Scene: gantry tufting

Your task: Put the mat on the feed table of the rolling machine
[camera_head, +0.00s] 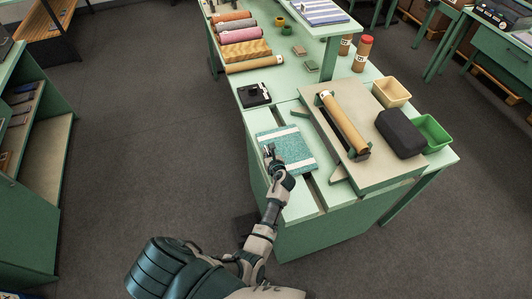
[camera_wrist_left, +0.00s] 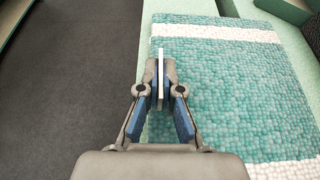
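The mat (camera_head: 293,150) is a teal, pebbly square with white stripes near two opposite edges. It lies at the near left end of the green bench, and it fills the right of the left wrist view (camera_wrist_left: 225,85). My left gripper (camera_head: 270,152) is over the mat's left edge. Its fingers (camera_wrist_left: 163,80) close around a thin, upright white tab (camera_wrist_left: 161,60) at this edge; its join to the mat is hidden. The rolling machine seems to be the beige board (camera_head: 312,118) with a tan roller (camera_head: 343,122), right of the mat. My right gripper is not in view.
A black case (camera_head: 400,133) and cream (camera_head: 391,93) and green bins (camera_head: 433,133) stand right of the roller. A black device (camera_head: 255,95) sits behind the mat. Several rolls (camera_head: 240,36) lie farther back. Open floor is left of the bench.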

